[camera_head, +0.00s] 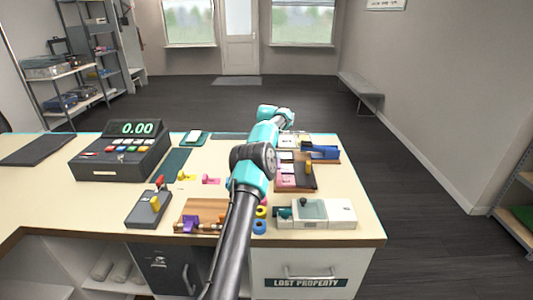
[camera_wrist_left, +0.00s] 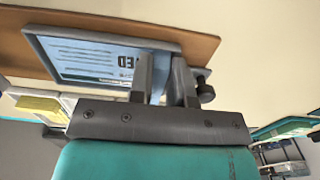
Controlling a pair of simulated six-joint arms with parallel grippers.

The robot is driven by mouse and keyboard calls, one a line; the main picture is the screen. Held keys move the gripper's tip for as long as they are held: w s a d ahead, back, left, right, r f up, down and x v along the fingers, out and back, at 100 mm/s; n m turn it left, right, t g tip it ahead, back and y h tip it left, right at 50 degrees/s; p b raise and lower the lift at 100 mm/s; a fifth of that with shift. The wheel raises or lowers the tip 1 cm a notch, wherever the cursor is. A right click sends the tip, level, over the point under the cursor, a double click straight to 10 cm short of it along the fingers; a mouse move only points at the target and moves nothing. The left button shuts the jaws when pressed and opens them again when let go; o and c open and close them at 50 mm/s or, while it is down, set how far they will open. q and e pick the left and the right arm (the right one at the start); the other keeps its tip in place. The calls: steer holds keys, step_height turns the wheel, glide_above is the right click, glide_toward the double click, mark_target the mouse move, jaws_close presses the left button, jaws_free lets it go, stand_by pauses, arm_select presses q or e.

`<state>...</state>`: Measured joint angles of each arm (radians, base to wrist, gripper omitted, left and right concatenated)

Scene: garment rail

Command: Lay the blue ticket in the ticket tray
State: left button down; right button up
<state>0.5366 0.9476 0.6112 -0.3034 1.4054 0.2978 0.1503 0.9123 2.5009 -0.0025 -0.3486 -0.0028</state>
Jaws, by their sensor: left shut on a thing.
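My left gripper (camera_wrist_left: 165,68) is shut on a light blue, thin piece that shows between its fingers in the left wrist view; I take it to be the blue ticket (camera_wrist_left: 158,84). Behind the fingertips is a grey-rimmed frame (camera_wrist_left: 42,50) with a pale blue printed face, its lettering ending in "ED". I cannot tell whether the held piece touches it. In the head view my left arm reaches over the counter and hides its own gripper and the ticket. I cannot single out the ticket tray with certainty. My right gripper is not in view.
A brown tray with pink and white cards (camera_head: 287,182) and a blue item (camera_head: 323,152) lie right of my arm. A pale boxy device (camera_head: 340,213) is at the front right. The register (camera_head: 120,155) and a card reader (camera_head: 148,208) are left. The counter's far right is clear.

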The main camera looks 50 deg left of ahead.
arm_select(q)
steer(key=shift+f, duration=0.3)
